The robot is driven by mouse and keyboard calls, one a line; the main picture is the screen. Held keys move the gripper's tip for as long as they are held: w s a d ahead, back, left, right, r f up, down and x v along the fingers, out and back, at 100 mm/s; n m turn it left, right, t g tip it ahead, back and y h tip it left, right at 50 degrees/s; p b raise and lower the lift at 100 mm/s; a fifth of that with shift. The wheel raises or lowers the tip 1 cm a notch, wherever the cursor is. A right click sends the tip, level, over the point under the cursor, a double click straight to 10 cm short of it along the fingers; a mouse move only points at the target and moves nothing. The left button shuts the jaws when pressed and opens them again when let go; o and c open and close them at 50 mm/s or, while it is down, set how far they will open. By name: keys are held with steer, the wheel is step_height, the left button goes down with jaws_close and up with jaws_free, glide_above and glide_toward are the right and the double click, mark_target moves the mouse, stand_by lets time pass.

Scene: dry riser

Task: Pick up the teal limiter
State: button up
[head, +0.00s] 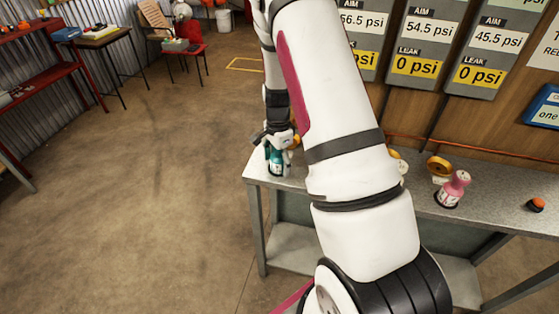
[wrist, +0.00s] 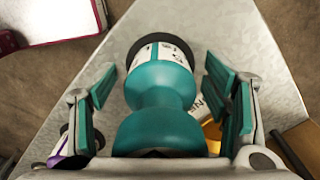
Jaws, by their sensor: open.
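The teal limiter (head: 277,165) stands at the left end of the grey bench in the head view. In the wrist view the teal limiter (wrist: 160,88) shows a narrow waist, a white label band and a dark rim at its far end. My gripper (wrist: 163,78) is open, with one teal-padded finger on each side of the limiter and visible gaps between. In the head view my gripper (head: 281,142) is small, at the limiter's upper part, and partly hides it.
The bench (head: 500,212) also holds a pink limiter (head: 452,190), a yellow wheel (head: 438,163) and an orange-and-black object (head: 536,204) to the right. My arm hides the bench's middle. Gauge panels (head: 427,45) stand behind. The floor at left is open.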

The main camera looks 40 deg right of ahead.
steer(key=shift+c, duration=0.5)
steer(key=c, duration=1.4)
steer(key=shift+r, duration=0.1)
